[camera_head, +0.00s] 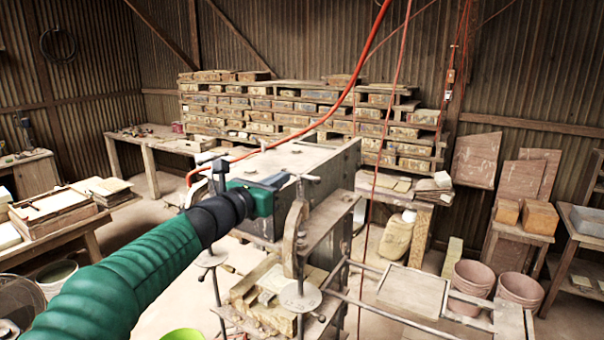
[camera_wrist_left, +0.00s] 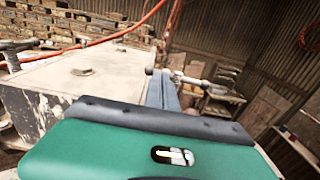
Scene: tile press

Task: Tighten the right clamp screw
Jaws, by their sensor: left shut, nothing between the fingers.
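The tile press (camera_head: 322,158) is a worn grey metal box on a frame in the middle of the head view. The right clamp screw (camera_head: 301,179) has a small metal T-handle above a curved clamp arm; it also shows in the left wrist view (camera_wrist_left: 188,78), just beyond the fingertips. My left gripper (camera_head: 277,181) is shut and empty. Its fingertips (camera_wrist_left: 161,76) are beside the screw's handle; I cannot tell whether they touch it. The other clamp screw (camera_head: 208,158) is partly hidden behind my left arm. My right gripper is not in view.
A red hose (camera_head: 350,88) and thin cords hang over and beside the press. Clay pots (camera_head: 471,285) and a rail frame (camera_head: 412,290) lie to the right. A table with wooden boards (camera_head: 62,210) is at left.

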